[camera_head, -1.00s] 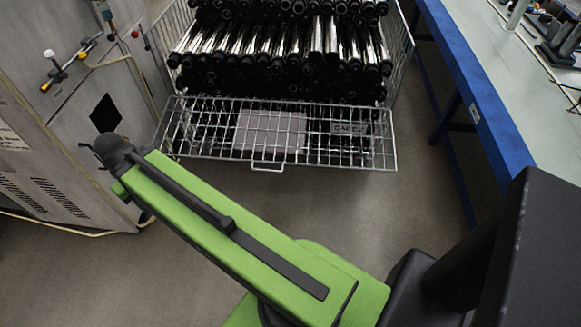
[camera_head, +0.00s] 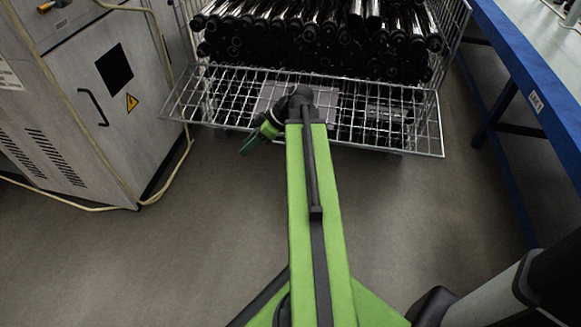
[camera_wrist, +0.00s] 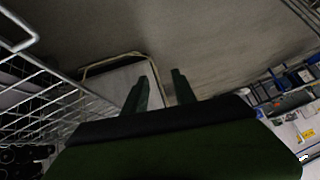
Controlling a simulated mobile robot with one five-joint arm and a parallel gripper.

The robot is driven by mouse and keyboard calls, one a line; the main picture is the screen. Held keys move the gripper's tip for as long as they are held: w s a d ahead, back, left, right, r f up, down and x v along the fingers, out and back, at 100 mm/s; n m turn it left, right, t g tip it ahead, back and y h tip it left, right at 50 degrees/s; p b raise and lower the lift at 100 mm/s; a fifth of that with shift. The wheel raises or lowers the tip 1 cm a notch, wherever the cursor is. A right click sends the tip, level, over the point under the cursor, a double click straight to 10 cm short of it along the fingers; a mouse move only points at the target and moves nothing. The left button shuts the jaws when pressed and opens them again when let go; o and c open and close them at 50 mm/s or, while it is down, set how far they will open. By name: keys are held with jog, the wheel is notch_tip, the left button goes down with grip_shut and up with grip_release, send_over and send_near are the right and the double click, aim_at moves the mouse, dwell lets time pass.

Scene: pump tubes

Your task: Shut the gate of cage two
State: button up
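The wire cage (camera_head: 452,40) stands ahead, filled with black tubes. Its mesh gate (camera_head: 425,140) is folded down and juts out toward me in the head view. A dim label (camera_head: 385,113) shows through the mesh, but I cannot read it now. My gripper (camera_head: 257,137) is by the gate's front edge, left of its middle, partly hidden by my wrist. In the wrist view its two fingers (camera_wrist: 161,75) are apart with nothing between them. Wire mesh (camera_wrist: 40,95) runs along the left there, beside the fingers. I cannot tell whether my gripper touches the gate.
A grey machine cabinet (camera_head: 75,110) with a black handle stands at the left, a pale cable (camera_head: 165,190) along its base. A blue-edged workbench (camera_head: 525,75) runs along the right. The floor (camera_head: 200,240) in front of the cage is clear.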

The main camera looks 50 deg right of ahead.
jog(key=s+d+f+n+t+h+b, duration=0.1)
jog(key=s+d+f+n+t+b, duration=0.25)
jog(key=s+d+b, duration=0.65)
jog(key=s+d+f+n+t+h+b, duration=0.15)
jog(key=s+d+f+t+b, duration=0.4)
jog(key=d, duration=0.75)
jog(key=shift+n+g, duration=0.3)
jog(key=b+x, duration=0.1)
jog(key=x, duration=0.4)
jog(key=b+x, duration=0.2)
jog(key=x, duration=0.4)
jog(key=b+x, duration=0.1)
jog(key=x, duration=0.4)
jog(key=shift+w+a+r, duration=0.2)
jog(key=shift+c, duration=0.3)
grip_shut()
jog(key=shift+d, duration=0.1)
